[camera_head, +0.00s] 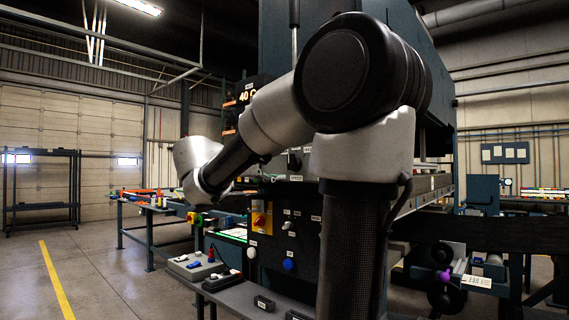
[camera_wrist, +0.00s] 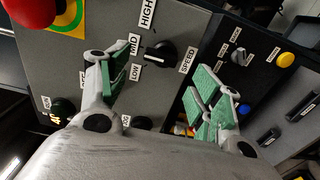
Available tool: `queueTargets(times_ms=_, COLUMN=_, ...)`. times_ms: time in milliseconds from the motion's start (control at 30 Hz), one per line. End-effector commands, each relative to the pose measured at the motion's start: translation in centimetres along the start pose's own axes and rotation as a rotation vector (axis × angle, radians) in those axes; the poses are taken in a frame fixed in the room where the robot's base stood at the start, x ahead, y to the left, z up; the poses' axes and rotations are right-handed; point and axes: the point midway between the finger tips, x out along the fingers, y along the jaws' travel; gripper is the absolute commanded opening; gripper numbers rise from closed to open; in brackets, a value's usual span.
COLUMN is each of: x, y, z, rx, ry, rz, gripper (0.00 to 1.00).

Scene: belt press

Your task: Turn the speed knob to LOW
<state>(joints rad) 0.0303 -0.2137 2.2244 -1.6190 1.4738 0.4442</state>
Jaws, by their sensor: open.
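The black speed knob (camera_wrist: 160,53) is on a grey panel in the wrist view, with a SPEED label to its right. HIGH, MID and LOW labels lie along its left side. Its light mark faces the left side, near MID and LOW; I cannot tell exactly which it points at. My gripper (camera_wrist: 155,78) is open, with green-padded fingers to the left and right below the knob in the picture. Nothing is between the pads and they appear apart from the knob. In the head view I cannot make out my gripper.
A red mushroom button (camera_wrist: 28,10) on a yellow-green plate is at the upper left in the wrist view. A yellow button (camera_wrist: 285,60) and a grey selector (camera_wrist: 239,56) sit on the dark panel at right. In the head view, a blue button (camera_head: 288,264) is low on the machine front.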

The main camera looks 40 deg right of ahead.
Motion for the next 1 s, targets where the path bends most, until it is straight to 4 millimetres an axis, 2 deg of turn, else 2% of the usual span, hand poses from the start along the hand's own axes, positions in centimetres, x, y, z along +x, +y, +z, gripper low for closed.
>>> queueTargets(times_ms=100, x=2.3, y=0.0, z=0.1, rx=-0.001, ry=-0.006, rz=0.000, gripper=0.65)
queueTargets(times_ms=300, x=5.0, y=0.0, z=0.1, rx=-0.002, ry=-0.003, rz=-0.002, gripper=0.65)
queueTargets(times_ms=433, x=5.7, y=0.0, z=0.0, rx=-0.002, ry=0.000, rz=-0.001, gripper=0.65)
queueTargets(times_ms=667, x=5.8, y=-0.1, z=0.0, rx=-0.002, ry=0.001, rz=-0.002, gripper=0.65)
queueTargets(times_ms=767, x=5.8, y=-0.1, z=0.0, rx=-0.002, ry=0.001, rz=-0.002, gripper=0.50)
queueTargets(times_ms=933, x=5.8, y=-0.1, z=0.0, rx=-0.002, ry=0.001, rz=-0.002, gripper=0.19)
queueTargets(times_ms=1000, x=5.8, y=-0.1, z=0.0, rx=-0.002, ry=0.001, rz=-0.002, gripper=0.19)
